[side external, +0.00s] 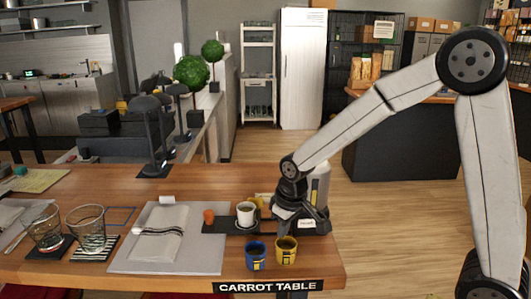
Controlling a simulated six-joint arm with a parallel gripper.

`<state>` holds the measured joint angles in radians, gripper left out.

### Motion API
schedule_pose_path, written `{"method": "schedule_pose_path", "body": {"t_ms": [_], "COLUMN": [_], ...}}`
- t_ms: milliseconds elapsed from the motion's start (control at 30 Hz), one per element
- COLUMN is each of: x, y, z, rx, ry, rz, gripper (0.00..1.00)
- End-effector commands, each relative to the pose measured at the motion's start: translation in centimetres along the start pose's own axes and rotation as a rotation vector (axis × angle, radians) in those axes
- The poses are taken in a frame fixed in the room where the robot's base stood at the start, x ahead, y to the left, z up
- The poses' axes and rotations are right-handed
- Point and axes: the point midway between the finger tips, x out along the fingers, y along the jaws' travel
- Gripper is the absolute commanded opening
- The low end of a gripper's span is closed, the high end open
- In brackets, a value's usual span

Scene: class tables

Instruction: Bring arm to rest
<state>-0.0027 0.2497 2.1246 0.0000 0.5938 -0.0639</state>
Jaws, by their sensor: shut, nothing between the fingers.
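My arm reaches in from the right over the wooden table (190,180). My gripper (281,218) is dark, points down and sits low near the table's right end, close to a black tray (215,225). Its fingers look shut with nothing held. A white cup (246,213) stands on the tray just left of my gripper. A blue cup (256,255) and a yellow cup (286,250) stand in front of it, near the table's front edge. Part of the tray is hidden behind my gripper.
A white-and-grey canister (319,187) stands right behind my gripper. A small orange item (209,216) is on the tray. A grey placemat (150,258) with a folded napkin (160,233) and two glasses (90,230) lie to the left. Open floor lies right of the table.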

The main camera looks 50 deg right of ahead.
Motion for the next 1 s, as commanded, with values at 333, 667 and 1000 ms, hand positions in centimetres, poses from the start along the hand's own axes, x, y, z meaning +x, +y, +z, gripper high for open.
{"method": "schedule_pose_path", "body": {"t_ms": [333,667,1000], "x": [0.2,0.5,0.5], "y": [-0.5,-0.7,-0.7], "z": [8.6,11.7,11.6], "rx": [0.05,0.068,0.067], "ry": [0.043,0.059,0.058], "rz": [0.002,0.002,0.002], "gripper": [0.0,0.0,0.0]}}
